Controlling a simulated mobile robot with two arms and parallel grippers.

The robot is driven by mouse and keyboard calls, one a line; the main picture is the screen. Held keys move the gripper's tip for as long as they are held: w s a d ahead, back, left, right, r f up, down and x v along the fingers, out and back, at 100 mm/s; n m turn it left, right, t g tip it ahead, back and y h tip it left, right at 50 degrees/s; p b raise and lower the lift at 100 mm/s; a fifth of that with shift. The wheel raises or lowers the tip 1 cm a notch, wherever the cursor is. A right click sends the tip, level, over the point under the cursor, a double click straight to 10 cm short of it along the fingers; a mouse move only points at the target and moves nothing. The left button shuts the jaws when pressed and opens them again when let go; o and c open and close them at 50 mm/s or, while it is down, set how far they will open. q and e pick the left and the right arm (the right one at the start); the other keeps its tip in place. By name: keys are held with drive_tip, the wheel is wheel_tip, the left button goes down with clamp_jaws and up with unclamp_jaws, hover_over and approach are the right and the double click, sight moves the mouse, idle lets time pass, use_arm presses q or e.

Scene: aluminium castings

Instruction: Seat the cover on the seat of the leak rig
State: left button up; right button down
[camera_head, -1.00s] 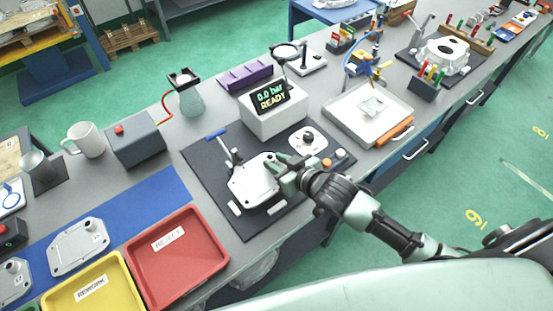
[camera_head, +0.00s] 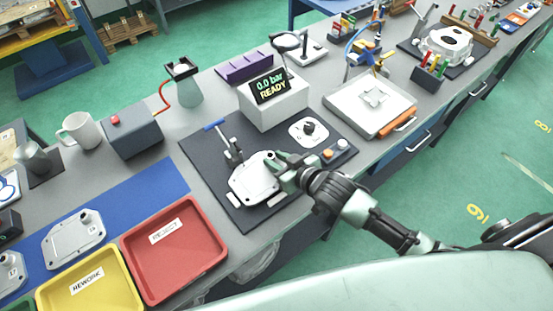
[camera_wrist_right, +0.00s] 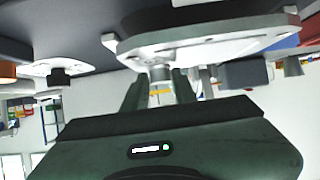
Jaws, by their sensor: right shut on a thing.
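The cover (camera_head: 254,184) is a pale grey metal casting with rounded corners. In the head view it is over the left part of the leak rig's dark base plate (camera_head: 213,179), beside an upright clamp with a blue handle (camera_head: 213,124). My right gripper (camera_head: 279,168) is shut on the round boss at its far right end. In the right wrist view the fingers (camera_wrist_right: 160,88) hold this boss, and the cover's flange (camera_wrist_right: 210,38) spans the top. The cover hides the seat; I cannot tell whether they touch. My left gripper is not in view.
A display box (camera_head: 275,108) reading "0.0 bar READY" stands behind. A white plate with a black knob (camera_head: 308,131) and buttons (camera_head: 335,150) are to the right. A red reject tray (camera_head: 195,268) is at front left. Another cover (camera_head: 74,240) lies on the blue mat.

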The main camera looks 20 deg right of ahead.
drive_tip(key=shift+r+p, duration=0.15)
drive_tip(key=shift+p, duration=0.75)
idle(1.0)
drive_tip(key=shift+f+b, duration=0.7)
drive_tip(key=shift+f, duration=0.45)
drive_tip(key=c, duration=1.1)
unclamp_jaws()
drive_tip(key=shift+o, duration=0.2)
drive_tip(key=shift+s+f, duration=0.1)
drive_tip(key=b+v, duration=0.1)
drive_tip(key=v, duration=0.6)
drive_tip(key=shift+s+r, duration=0.25)
drive_tip(key=shift+s, duration=0.05)
drive_tip(key=shift+s, duration=0.1)
